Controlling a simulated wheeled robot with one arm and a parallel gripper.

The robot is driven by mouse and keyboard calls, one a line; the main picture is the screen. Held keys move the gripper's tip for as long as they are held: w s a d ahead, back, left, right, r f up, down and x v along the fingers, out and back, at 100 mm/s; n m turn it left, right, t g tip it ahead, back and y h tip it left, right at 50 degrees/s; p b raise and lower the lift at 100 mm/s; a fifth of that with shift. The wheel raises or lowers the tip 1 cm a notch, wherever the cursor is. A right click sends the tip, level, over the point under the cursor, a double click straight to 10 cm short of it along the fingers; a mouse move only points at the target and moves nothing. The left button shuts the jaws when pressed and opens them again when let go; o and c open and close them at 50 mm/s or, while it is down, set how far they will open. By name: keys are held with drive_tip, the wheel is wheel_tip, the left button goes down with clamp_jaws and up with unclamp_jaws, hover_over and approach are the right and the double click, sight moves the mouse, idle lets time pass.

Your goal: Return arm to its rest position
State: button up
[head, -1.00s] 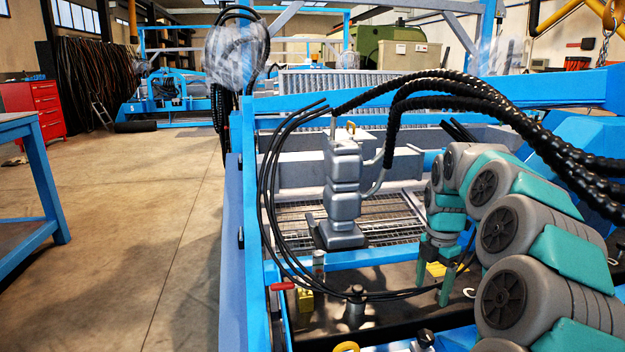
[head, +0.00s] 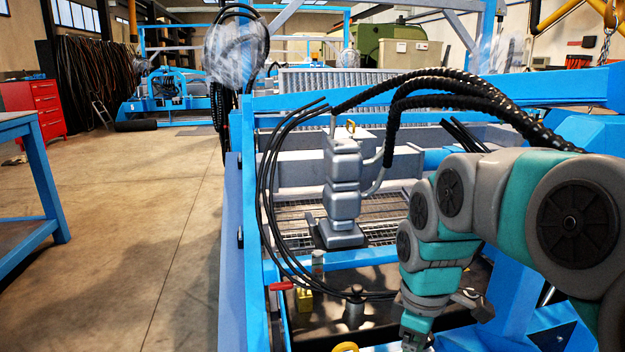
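My arm, grey and teal with dark round joint caps, fills the right side of the head view. It bends down to the wrist, and my gripper (head: 416,344) is at the bottom edge. The fingertips are cut off or hidden there, so I cannot tell whether they are open or shut. I see nothing held. The gripper is over the front part of the blue machine frame (head: 232,250), to the right of a short metal cylinder (head: 354,312).
A grey stacked valve block (head: 342,195) with black hoses (head: 270,205) stands left of my arm. A small brass block (head: 304,300) and a red handle (head: 281,286) are near the frame's front left. A blue table (head: 40,190) stands far left. The floor between is clear.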

drive_tip(key=s+f+m, duration=0.2)
drive_tip(key=s+m, duration=0.3)
drive_tip(key=s, duration=0.4)
drive_tip(key=s+f+m+g, duration=0.1)
drive_tip(key=s+f+m, duration=0.2)
drive_tip(key=s+m, duration=0.3)
drive_tip(key=s, duration=0.3)
drive_tip(key=shift+a+f, duration=0.3)
drive_tip(key=shift+a, duration=0.1)
drive_tip(key=shift+s, duration=0.1)
